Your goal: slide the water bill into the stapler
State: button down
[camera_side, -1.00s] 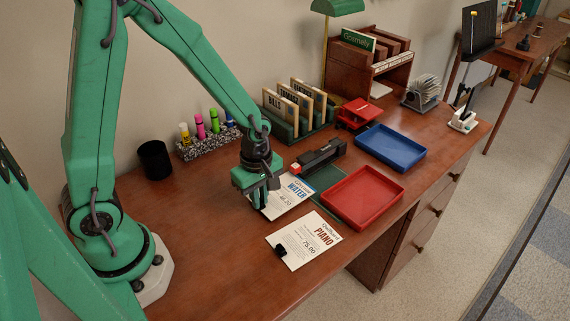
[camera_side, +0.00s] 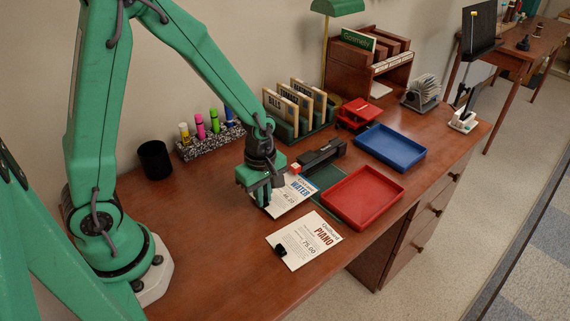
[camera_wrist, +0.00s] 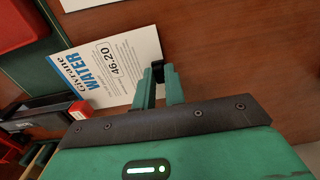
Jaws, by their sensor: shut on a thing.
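The water bill (camera_side: 291,196) is a white sheet with blue "WATER" print, lying on the desk. It also shows in the wrist view (camera_wrist: 112,66). My gripper (camera_side: 264,200) is at the bill's near left edge, low over the desk. In the wrist view, its fingers (camera_wrist: 160,76) are closed around a small black clip at the bill's edge. The black stapler (camera_side: 322,153) with a red end lies just beyond the bill, and shows at the left of the wrist view (camera_wrist: 38,116). The bill's far corner is close to the stapler's red end (camera_wrist: 79,110); whether they touch is unclear.
A piano bill (camera_side: 303,240) with a black clip lies in front. A red tray (camera_side: 362,197) stands right of the water bill on a green mat (camera_side: 328,178), with a blue tray (camera_side: 390,148) behind. A bill sorter (camera_side: 300,112) stands behind the stapler. The desk's left front is clear.

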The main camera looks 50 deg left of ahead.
jog(key=shift+w, duration=1.45)
dwell(0.8)
dwell(0.4)
jog(key=c, duration=0.9)
grip_release()
jog(key=shift+r, duration=0.2)
notch_tip(320, 180, up, 6)
jog(key=shift+r, duration=0.25)
dwell(0.6)
jog(key=shift+r, duration=0.1)
dwell(0.6)
